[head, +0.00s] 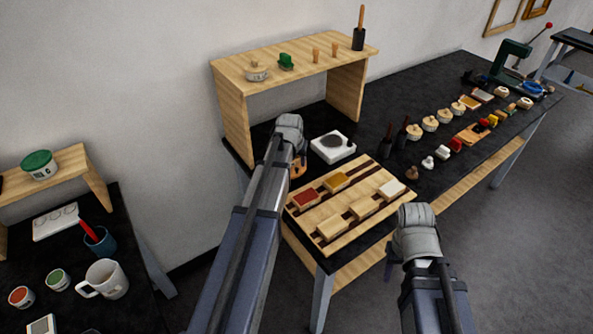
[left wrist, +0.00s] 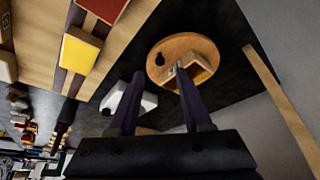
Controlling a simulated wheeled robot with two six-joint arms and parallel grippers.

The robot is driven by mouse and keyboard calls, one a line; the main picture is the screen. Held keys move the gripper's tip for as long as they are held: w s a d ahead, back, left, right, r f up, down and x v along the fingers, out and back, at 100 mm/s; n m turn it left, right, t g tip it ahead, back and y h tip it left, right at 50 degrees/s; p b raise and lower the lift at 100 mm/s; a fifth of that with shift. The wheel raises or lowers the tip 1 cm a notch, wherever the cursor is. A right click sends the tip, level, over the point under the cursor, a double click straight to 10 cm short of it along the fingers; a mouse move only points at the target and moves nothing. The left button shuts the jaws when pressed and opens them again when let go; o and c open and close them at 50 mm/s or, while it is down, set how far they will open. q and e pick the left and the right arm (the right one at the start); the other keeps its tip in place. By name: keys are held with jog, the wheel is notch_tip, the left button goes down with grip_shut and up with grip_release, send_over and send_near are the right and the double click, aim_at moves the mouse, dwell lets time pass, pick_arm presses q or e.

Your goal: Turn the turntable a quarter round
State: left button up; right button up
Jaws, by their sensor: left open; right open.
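The turntable is a round wooden disc (left wrist: 205,47) in the left wrist view. A dark knob and a small block with a yellow face sit on it. In the head view it is mostly hidden behind my left arm; only an orange-brown bit of it (head: 299,167) shows. My left gripper (left wrist: 160,73) is open and empty, its two dark fingers pointing at the turntable, with one tip overlapping the block in the picture. Whether it touches cannot be told. In the head view the end of my right arm (head: 417,222) is by the front bench edge, its fingers hidden.
A wooden rack (head: 340,238) with coloured blocks lies in front of the turntable. A white device with a round dark top (head: 333,146) stands right of it. A wooden shelf (head: 290,72) stands behind. Pots and small items line the dark bench (head: 455,78) to the right.

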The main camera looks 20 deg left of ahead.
aim_at(297, 168)
pick_arm(q)
jog(key=b+x, duration=0.3)
jog(key=x, duration=0.1)
jog(key=shift+w+f, duration=0.1)
jog(key=shift+f, duration=0.25)
grip_shut()
dwell(1.2)
